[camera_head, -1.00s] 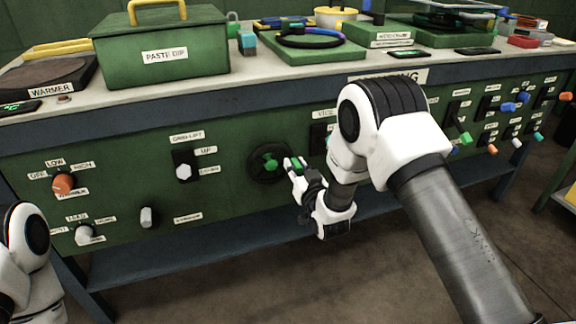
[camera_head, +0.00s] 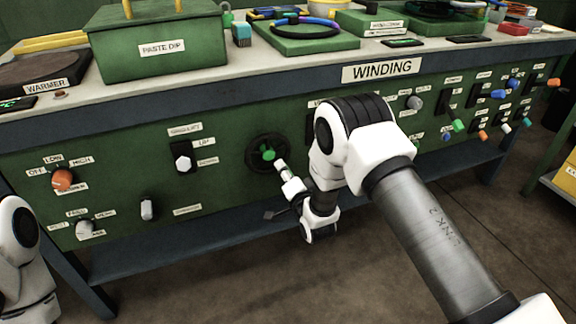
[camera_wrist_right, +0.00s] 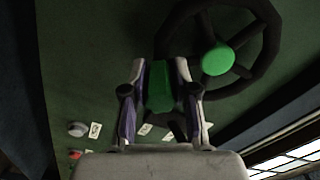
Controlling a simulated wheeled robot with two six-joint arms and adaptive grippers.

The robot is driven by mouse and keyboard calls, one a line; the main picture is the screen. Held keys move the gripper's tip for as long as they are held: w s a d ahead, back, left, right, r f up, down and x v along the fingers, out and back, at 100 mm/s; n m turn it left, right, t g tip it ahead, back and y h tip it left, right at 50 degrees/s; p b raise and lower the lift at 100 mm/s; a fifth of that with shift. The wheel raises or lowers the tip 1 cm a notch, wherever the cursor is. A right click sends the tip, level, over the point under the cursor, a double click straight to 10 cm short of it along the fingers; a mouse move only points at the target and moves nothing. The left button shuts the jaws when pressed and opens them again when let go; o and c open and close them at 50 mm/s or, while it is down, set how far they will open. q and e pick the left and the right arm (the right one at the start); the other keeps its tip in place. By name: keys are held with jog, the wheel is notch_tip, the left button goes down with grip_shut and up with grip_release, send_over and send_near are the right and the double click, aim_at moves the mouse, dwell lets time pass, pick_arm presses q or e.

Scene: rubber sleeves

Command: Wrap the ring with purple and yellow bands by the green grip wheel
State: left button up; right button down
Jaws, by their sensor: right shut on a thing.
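The green grip wheel is a dark wheel (camera_head: 255,163) with a green hub (camera_head: 268,154) on the green bench front. In the right wrist view the wheel's dark rim (camera_wrist_right: 262,15) and green hub (camera_wrist_right: 217,60) are at the upper right. My right gripper (camera_head: 283,170) is at the wheel's lower right; in the wrist view its fingers (camera_wrist_right: 160,92) are shut on the wheel's green grip (camera_wrist_right: 160,80). My left gripper is out of view.
On the bench top are the PASTE DIP box (camera_head: 160,60), the warmer (camera_head: 45,75) and other fixtures. Knobs and switches line the front: an orange knob (camera_head: 62,179), a white switch (camera_head: 183,162) and several coloured ones at the right. The floor ahead is clear.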

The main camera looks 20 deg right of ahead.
jog(key=shift+a+f+m+p, duration=0.35)
jog(key=shift+a+m, duration=0.25)
jog(key=shift+m, duration=0.7)
jog(key=c, duration=0.9)
grip_release()
jog(key=s, duration=1.2)
jog(key=shift+d, duration=0.15)
